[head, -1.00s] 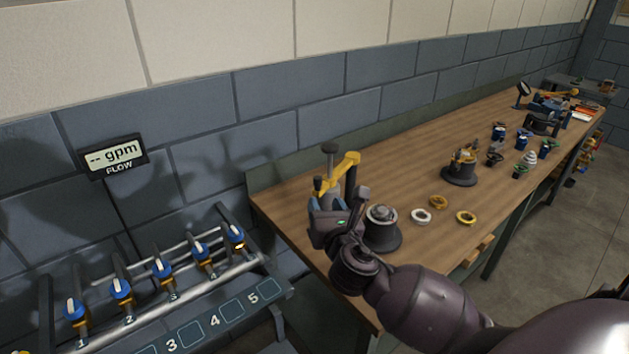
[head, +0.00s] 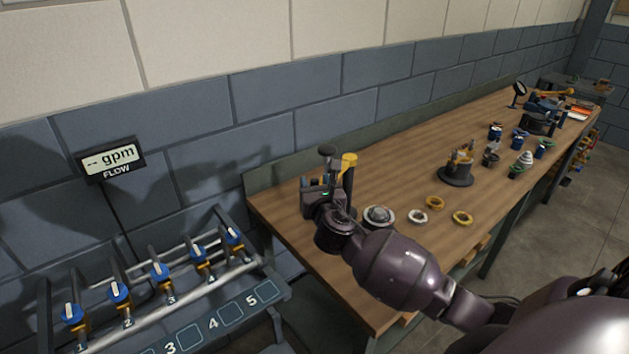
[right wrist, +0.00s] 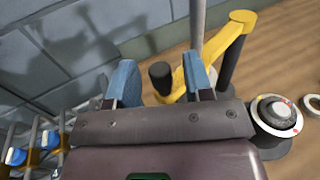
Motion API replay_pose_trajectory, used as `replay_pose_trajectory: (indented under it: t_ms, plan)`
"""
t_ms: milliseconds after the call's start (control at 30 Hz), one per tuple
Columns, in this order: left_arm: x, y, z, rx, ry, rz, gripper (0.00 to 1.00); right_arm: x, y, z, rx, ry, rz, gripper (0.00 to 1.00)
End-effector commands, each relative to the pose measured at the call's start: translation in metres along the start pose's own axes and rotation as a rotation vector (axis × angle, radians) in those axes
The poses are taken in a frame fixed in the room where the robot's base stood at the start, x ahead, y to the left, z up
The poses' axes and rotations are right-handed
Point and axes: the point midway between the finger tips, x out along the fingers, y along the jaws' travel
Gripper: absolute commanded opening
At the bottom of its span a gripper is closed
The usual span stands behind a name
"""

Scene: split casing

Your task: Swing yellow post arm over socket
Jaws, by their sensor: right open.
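The yellow post arm (right wrist: 237,50) reaches from its dark post (right wrist: 231,62) to a black knob (right wrist: 160,75) at its near end. In the head view only the yellow top (head: 349,158) of the arm shows clearly; my right gripper hides the rest. My right gripper (right wrist: 160,80) is open, its two blue fingers on either side of the knob, with the arm passing by the right finger. I cannot tell if they touch. The round metal socket (right wrist: 277,114) on a black base stands right of the gripper, also visible in the head view (head: 378,216). My left gripper is out of view.
A grey rod with a black top (head: 328,151) rises by the arm. A white ring (head: 418,217) and two yellow rings lie right of the socket. Another black-based fixture (head: 457,170) stands farther along the bench. A valve rack (head: 160,280) stands left of the bench.

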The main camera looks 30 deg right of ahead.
Motion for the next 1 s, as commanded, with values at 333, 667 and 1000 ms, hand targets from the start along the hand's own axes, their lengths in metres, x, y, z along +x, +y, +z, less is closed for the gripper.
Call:
replay_pose_trajectory:
  t_ms: [333, 667, 1000]
  plan:
    - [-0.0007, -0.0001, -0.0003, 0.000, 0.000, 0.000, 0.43, 0.0108, 0.0001, -0.0001, 0.001, 0.000, 0.001, 0.47]
    - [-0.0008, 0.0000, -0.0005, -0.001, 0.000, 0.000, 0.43, 0.0104, 0.0000, -0.0002, 0.000, 0.000, 0.001, 0.15]
    - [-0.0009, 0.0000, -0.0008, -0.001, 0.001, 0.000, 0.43, 0.0104, -0.0008, -0.0003, 0.000, 0.000, 0.001, 0.00]
